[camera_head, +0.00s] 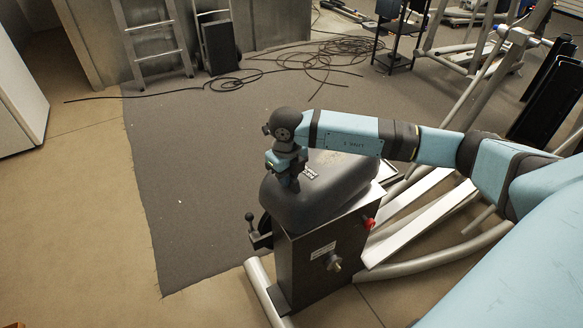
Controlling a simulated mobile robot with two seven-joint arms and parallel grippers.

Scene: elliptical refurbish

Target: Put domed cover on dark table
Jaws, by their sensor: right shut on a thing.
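The domed cover (330,190) is a large dark grey rounded shell with a small label on top. It sits over the top of a dark box-shaped housing (315,264) on the machine. My right gripper (288,182) points down at the cover's left part and is shut on it; the fingertips are partly hidden. My left gripper is not in view. A small black table-like stand (393,62) shows at the top, right of centre; I cannot tell whether it is the dark table.
Grey machine rails (428,243) lie to the right. A red knob (370,223) and a black lever (258,231) stick out of the housing. Black cables (325,52) lie on the carpet at the back, near a ladder (155,40). The carpet (195,190) at left is clear.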

